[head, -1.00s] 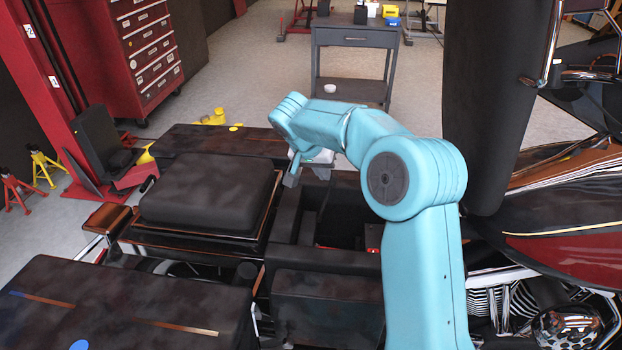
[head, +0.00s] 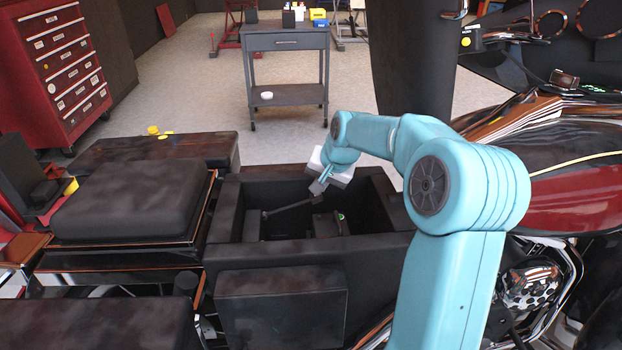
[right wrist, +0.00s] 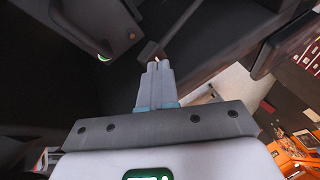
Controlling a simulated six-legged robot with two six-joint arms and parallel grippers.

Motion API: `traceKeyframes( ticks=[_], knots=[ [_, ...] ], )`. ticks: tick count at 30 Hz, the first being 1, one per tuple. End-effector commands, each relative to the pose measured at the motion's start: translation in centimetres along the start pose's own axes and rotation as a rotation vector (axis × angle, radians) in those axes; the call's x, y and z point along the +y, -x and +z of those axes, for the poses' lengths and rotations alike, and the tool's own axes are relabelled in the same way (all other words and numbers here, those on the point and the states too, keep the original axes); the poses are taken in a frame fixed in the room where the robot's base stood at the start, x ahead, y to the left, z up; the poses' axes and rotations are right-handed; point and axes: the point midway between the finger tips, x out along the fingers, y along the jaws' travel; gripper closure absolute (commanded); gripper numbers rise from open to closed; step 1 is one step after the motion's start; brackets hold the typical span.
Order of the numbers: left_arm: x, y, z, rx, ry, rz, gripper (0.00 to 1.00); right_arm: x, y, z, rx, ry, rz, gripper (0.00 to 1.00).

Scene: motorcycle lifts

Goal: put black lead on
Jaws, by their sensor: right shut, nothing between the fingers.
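An open black compartment (head: 230,229) sits in the motorcycle behind the seat. Inside it a dark block with a green mark, likely the battery (head: 328,225), is partly hidden by the walls; it also shows at the upper left of the right wrist view (right wrist: 90,25). A thin black bar, likely the black lead (head: 291,207), slants up from the block's left toward my right gripper (head: 318,187). In the right wrist view the fingers (right wrist: 156,66) are shut and empty, with a dark end piece just beyond the tips. I cannot tell whether they touch. My left gripper is out of view.
A black seat pad (head: 132,200) lies left of the compartment. The red fuel tank (head: 580,200) is at the right, behind my arm. A grey cart (head: 287,95) and a red tool cabinet (head: 65,72) stand beyond on open floor.

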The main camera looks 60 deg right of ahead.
Motion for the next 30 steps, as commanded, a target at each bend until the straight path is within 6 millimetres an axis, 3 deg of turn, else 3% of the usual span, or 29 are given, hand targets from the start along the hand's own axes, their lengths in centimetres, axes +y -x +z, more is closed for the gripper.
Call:
traceKeyframes(
  ticks=[12,30],
  knots=[
    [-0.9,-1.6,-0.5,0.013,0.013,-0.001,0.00,2.5,-3.3,1.0,-0.004,0.004,-0.001,1.00],
    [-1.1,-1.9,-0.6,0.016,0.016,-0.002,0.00,3.2,-4.0,1.1,-0.003,0.005,0.000,1.00]
  ],
)
